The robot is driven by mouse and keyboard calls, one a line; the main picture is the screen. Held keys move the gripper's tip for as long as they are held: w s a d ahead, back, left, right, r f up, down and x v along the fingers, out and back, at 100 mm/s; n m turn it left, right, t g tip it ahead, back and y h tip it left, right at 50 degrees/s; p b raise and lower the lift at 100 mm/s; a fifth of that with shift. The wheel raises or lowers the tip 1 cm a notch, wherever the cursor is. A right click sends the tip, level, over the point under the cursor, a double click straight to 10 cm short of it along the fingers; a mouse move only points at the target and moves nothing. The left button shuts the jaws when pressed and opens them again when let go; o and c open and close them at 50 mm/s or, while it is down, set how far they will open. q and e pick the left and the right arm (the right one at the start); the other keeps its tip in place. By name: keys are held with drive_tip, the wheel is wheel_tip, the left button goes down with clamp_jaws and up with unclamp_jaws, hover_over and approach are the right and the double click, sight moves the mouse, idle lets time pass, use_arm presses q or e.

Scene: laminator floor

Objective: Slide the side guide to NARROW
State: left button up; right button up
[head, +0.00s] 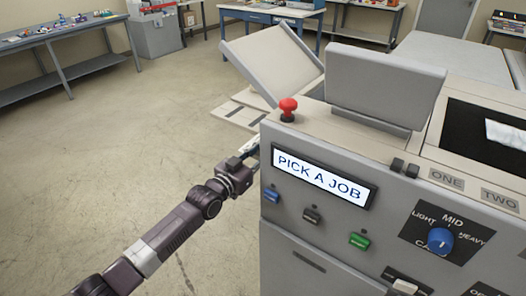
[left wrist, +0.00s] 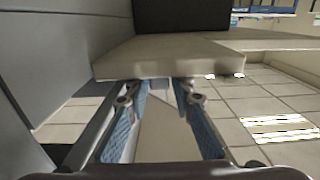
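The machine (head: 300,215) stands at right with a lit "PICK A JOB" display (head: 318,177). A flat tray (head: 238,112) sticks out from its far left side, below a tilted grey panel (head: 272,62). I cannot clearly pick out the side guide or a NARROW mark. My left gripper (head: 252,146) is beside the machine's left edge, partly hidden by it. In the left wrist view the left gripper (left wrist: 162,88) is open, its blue-padded fingers apart, with a pale slab edge (left wrist: 170,62) just ahead. A pale piece shows between the fingers; contact is unclear. My right gripper is out of view.
A red stop button (head: 288,109) tops the machine's left corner. Blue, dark and green buttons and a blue dial (head: 440,240) are on its front. In the left wrist view a grey wall (left wrist: 55,50) is close at left. Open floor (head: 120,150) lies to the left.

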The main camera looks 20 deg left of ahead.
use_arm(q)
drive_tip(key=shift+o, duration=1.1)
drive_tip(key=shift+w+f, duration=0.1)
drive_tip(key=v, duration=1.2)
